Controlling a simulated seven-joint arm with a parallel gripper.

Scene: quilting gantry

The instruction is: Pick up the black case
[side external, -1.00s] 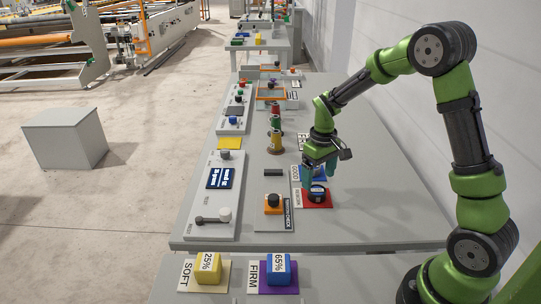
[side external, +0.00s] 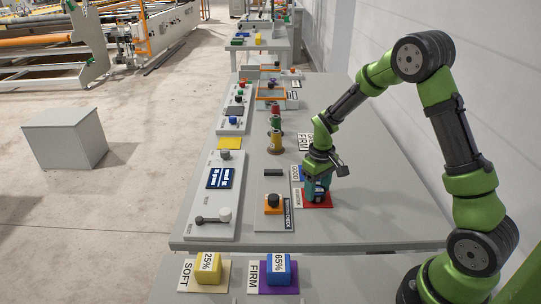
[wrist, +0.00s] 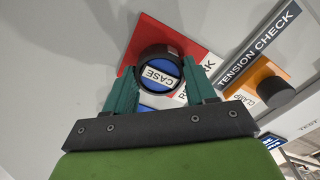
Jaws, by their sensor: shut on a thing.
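The black case (wrist: 157,50) is a short round piece with a blue top and a white CASE label. In the side view the case (side external: 318,197) is on the red pad (side external: 326,205), partly hidden by my fingers. My gripper (side external: 318,188) is low over the pad, with its teal fingers on both sides of the case. In the wrist view my gripper (wrist: 158,71) is shut on the case, one finger at each side. I cannot see any gap between the case and the pad.
A tension check board with an orange block and black knob (side external: 273,203) is just left of the pad. A blue pad (side external: 303,173) lies behind. Several coloured spools (side external: 276,135) stand farther back. The table to the right is clear.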

